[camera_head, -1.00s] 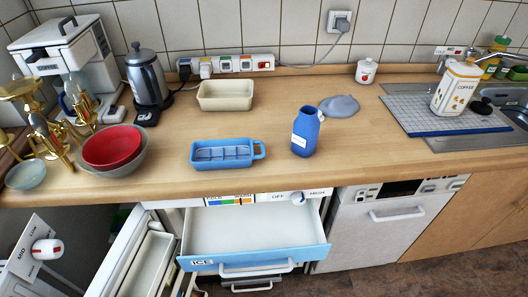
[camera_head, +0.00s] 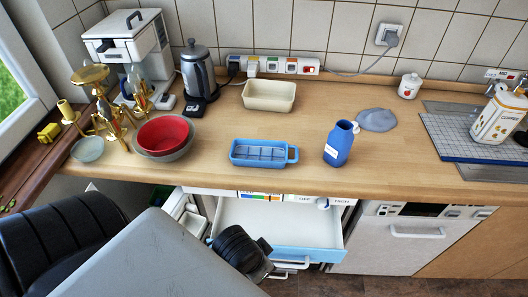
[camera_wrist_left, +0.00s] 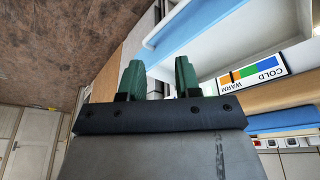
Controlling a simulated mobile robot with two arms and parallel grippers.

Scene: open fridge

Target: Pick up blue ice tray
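The blue ice tray (camera_head: 262,153) lies flat on the wooden counter above the open drawer, with its handle loop on the right. A blue shape (camera_wrist_left: 284,121) at the right of the left wrist view appears to be this tray. My left gripper (camera_wrist_left: 159,78) has two green fingers standing apart with nothing between them. In the head view my left arm comes in at the lower left, and its dark wrist end is in front of the open drawer, below the counter edge and apart from the tray. The fingers are hardly visible there. My right gripper is not in view.
An open drawer (camera_head: 283,222) juts out below the tray. A blue bottle (camera_head: 339,144) stands right of the tray, a cream container (camera_head: 269,96) behind it and a red bowl (camera_head: 164,134) to its left. The counter around the tray is clear.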

